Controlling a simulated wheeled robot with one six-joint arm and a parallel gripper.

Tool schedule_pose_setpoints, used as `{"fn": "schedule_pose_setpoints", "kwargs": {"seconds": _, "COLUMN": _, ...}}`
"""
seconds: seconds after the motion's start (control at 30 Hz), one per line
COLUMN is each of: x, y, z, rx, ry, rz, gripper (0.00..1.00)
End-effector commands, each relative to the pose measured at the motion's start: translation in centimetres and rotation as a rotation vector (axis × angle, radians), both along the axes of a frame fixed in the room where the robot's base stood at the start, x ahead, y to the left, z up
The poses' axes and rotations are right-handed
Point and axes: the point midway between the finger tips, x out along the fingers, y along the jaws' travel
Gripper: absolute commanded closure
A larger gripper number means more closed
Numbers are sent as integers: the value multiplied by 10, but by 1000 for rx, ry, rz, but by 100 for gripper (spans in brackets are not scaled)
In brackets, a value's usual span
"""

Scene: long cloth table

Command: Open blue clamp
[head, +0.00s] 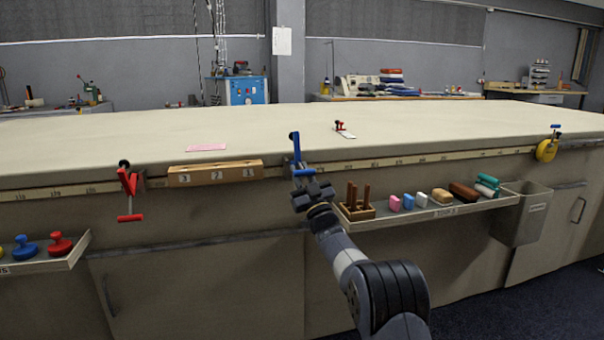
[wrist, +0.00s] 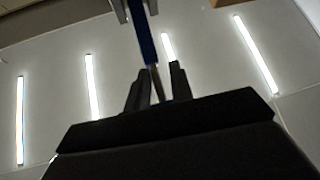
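The blue clamp (head: 295,148) is at the table's front edge near the middle. Its blue upright part rises above the tabletop, and a short blue bar sits lower at the front. My gripper (head: 306,188) is just below and in front of it, partly covering its lower end. In the wrist view, looking up, the blue clamp (wrist: 145,42) comes down toward my gripper (wrist: 159,68). A thin rod below the blue part lies between the two fingers. The fingers stand apart, with narrow gaps beside the rod; contact is not clear.
A numbered wooden block (head: 215,173) and a red clamp (head: 129,190) are to the left. A shelf (head: 440,211) with a peg block (head: 356,211) and several small items is close on the right. A grey bin (head: 521,215) hangs beyond it. The tabletop is mostly clear.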

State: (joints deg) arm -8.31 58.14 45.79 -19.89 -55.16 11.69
Motion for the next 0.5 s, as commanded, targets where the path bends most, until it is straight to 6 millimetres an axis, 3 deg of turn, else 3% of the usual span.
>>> {"fn": "schedule_pose_setpoints", "kwargs": {"seconds": 0.5, "x": -6, "y": -4, "z": -27, "rx": -3, "ry": 1, "rz": 3, "gripper": 82}}
